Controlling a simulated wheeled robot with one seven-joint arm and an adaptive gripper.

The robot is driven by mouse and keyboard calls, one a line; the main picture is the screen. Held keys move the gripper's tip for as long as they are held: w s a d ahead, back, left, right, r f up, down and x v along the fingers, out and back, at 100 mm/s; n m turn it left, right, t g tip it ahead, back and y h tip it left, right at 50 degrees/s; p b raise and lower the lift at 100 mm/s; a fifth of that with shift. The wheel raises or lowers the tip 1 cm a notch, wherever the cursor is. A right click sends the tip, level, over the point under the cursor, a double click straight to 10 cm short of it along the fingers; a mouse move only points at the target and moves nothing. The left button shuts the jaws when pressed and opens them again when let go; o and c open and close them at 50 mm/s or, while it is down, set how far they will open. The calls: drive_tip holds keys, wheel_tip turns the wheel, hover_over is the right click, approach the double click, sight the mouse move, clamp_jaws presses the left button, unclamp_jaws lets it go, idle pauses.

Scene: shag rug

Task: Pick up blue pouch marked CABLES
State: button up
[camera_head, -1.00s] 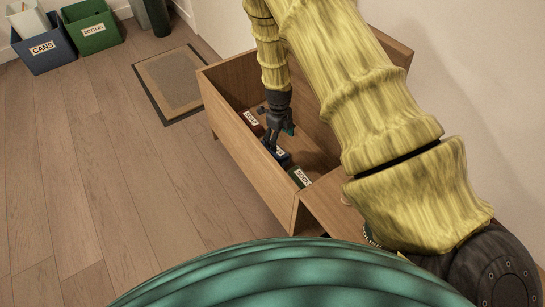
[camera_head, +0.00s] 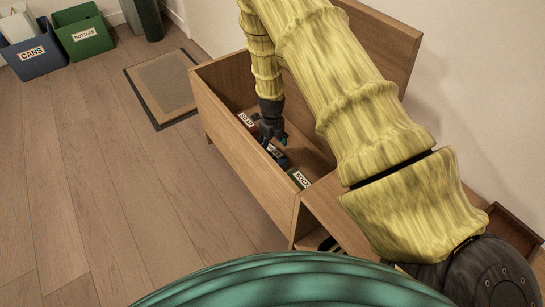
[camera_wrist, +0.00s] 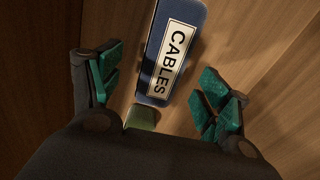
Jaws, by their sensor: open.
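The blue pouch (camera_wrist: 187,22) lies on the floor of the wooden bench box, its white CABLES label facing up in the wrist view. In the head view the pouch (camera_head: 281,160) shows small, partly hidden by my gripper (camera_head: 271,140). In the wrist view my gripper (camera_wrist: 162,88) is open and empty. Its green-padded fingers stand on either side of the pouch's near end, apart from it. The pouch's far end runs out of the wrist frame.
A green item (camera_wrist: 142,117) lies close to the pouch's near end. In the head view a red labelled item (camera_head: 246,120) and a green one marked SOCKS (camera_head: 299,178) flank it. Wooden walls (camera_head: 235,155) surround them. CANS (camera_head: 38,60) and BOTTLES (camera_head: 84,38) bins stand far left.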

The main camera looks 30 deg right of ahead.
sight(272, 150)
drive_tip(key=shift+w+d+f+b, duration=0.1)
drive_tip(key=shift+w+f+b, duration=0.1)
drive_tip(key=shift+f+b, duration=0.95)
drive_tip(key=shift+w+d+f+b, duration=0.15)
drive_tip(key=shift+f+b, duration=0.6)
drive_tip(key=shift+f, duration=0.75)
drive_tip(key=shift+a, duration=0.1)
drive_tip(key=shift+c, duration=0.2)
drive_tip(key=c, duration=1.1)
drive_tip(key=shift+c, duration=0.2)
drive_tip(key=shift+r, duration=0.15)
